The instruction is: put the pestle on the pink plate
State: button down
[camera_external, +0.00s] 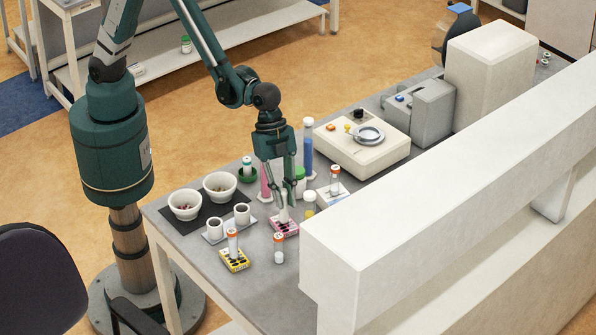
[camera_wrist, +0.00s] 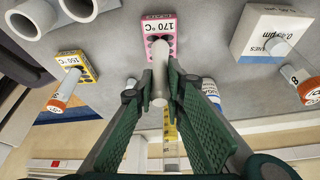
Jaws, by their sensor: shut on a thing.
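My gripper (camera_external: 283,199) is shut on a pale, slim pestle (camera_wrist: 160,66), which sits between the fingers (camera_wrist: 160,80) in the wrist view. In the external view the pestle (camera_external: 283,214) points down below the fingers and looks upright. The pink plate (camera_external: 291,231) lies on the bench directly under it. In the wrist view the pink plate (camera_wrist: 158,24) is marked 170 °C and has dark wells. The pestle's far end overlaps the plate's wells. I cannot tell whether it touches the plate or is just above it.
A yellow plate (camera_external: 235,267) with an orange-capped vial (camera_external: 232,243) stands front left, another vial (camera_external: 279,248) beside it. White cups (camera_external: 242,215) and bowls (camera_external: 219,186) are left. A white-blue box (camera_wrist: 262,36), bottles and a blue cylinder (camera_external: 308,150) crowd the right and back.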

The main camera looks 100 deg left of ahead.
jog(key=shift+f, duration=0.15)
jog(key=c, duration=2.4)
grip_release()
jog(key=shift+o, duration=0.2)
jog(key=shift+r, duration=0.25)
jog(key=v, duration=1.1)
jog(key=shift+r, duration=0.4)
jog(key=shift+a, duration=0.15)
jog(key=shift+a, duration=0.1)
